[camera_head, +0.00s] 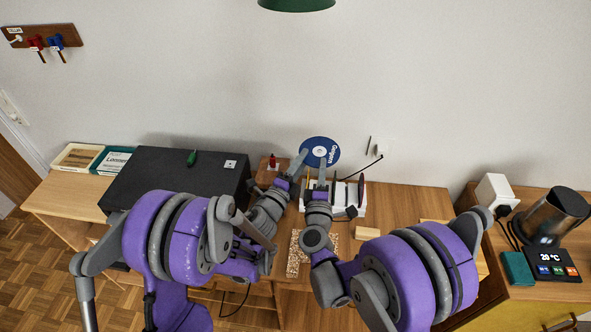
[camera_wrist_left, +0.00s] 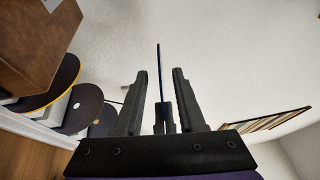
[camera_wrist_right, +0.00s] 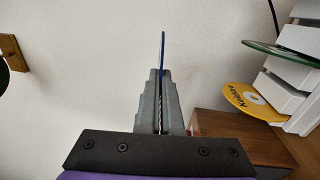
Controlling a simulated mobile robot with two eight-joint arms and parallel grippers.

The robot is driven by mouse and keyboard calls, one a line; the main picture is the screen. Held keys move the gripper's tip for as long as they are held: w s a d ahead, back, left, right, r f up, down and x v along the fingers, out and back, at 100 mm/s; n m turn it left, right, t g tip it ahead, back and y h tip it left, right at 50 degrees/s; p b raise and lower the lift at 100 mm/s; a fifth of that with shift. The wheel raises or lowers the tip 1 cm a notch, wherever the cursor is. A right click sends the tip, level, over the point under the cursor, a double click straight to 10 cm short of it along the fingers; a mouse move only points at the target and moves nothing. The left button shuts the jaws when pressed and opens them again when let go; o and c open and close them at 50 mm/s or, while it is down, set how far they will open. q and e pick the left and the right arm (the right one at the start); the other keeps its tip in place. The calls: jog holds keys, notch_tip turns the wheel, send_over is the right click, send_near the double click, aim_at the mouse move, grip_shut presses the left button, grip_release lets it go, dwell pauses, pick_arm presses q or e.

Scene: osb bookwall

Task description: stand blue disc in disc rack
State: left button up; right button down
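The blue disc (camera_head: 320,140) is held up in the air in front of the wall, with white lettering on its face. My right gripper (camera_wrist_right: 162,85) is shut on the disc's lower edge; the disc shows edge-on in the right wrist view (camera_wrist_right: 163,50). My left gripper (camera_wrist_left: 160,85) is open beside the disc. In the left wrist view the disc (camera_wrist_left: 158,65) stands edge-on between its spread fingers, touching neither. The white disc rack (camera_head: 350,211) is on the table, partly hidden by my right arm; its white slats (camera_wrist_right: 285,98) show in the right wrist view.
A yellow disc (camera_wrist_right: 243,101) and a green-edged disc (camera_wrist_right: 280,52) stand in the rack. A black box (camera_head: 165,180) is left of it, a small wooden block (camera_head: 367,233) right. A kettle (camera_head: 553,217) stands far right. The wall is close behind the disc.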

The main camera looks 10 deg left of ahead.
aim_at(314, 143)
pick_arm(q)
jog(key=x, duration=0.7)
jog(key=shift+w+d+r, duration=0.1)
jog(key=shift+w+d, duration=0.05)
jog(key=shift+w, duration=0.2)
grip_shut()
pick_arm(e)
jog(key=c, duration=1)
grip_release()
